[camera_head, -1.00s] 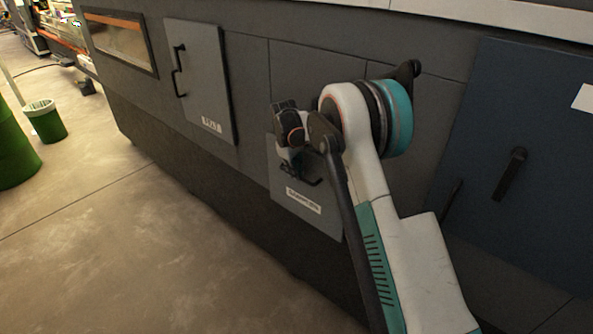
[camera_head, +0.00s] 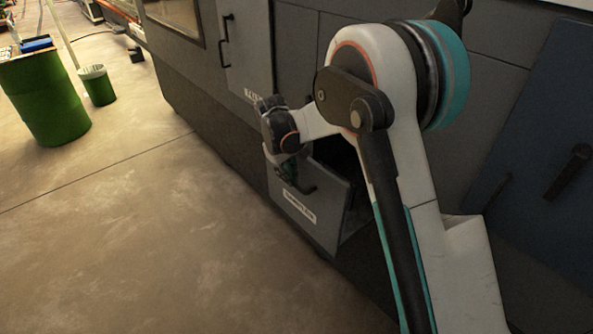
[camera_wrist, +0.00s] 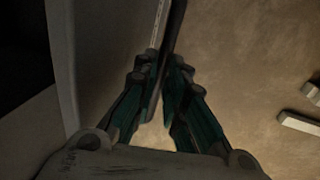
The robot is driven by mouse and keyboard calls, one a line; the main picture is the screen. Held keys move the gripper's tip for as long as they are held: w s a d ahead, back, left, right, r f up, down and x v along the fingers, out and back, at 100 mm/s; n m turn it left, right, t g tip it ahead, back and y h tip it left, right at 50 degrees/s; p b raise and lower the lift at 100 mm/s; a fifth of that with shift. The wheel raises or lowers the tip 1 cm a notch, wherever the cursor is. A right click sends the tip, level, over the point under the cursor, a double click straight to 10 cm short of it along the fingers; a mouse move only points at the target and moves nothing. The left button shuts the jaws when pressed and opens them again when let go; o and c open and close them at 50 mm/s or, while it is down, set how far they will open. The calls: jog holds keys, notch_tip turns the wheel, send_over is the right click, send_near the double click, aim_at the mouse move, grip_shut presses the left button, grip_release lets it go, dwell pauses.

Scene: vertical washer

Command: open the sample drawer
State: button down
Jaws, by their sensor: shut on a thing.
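The sample drawer (camera_head: 322,222) has a grey front with a white label and stands out from the dark grey machine, with a dark opening behind its front. Its black handle (camera_head: 306,190) is partly hidden by my gripper (camera_head: 288,178). In the wrist view my gripper (camera_wrist: 163,88) has its fingers closed around the dark handle bar (camera_wrist: 174,28), beside the drawer front. The inside of the drawer is mostly hidden by my arm.
A grey door (camera_head: 246,45) with a black handle is on the machine left of the drawer. A blue panel (camera_head: 545,130) is at right. A green barrel (camera_head: 45,100) and green bin (camera_head: 98,88) stand far left. The floor in front is clear.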

jog(key=shift+a, duration=0.1)
jog(key=c, duration=1.7)
grip_release()
jog(key=shift+o, duration=0.2)
jog(key=shift+r, duration=0.1)
notch_tip(320, 180, up, 12)
jog(key=s+a, duration=0.1)
jog(key=shift+s+a+f, duration=0.2)
jog(key=shift+a, duration=0.2)
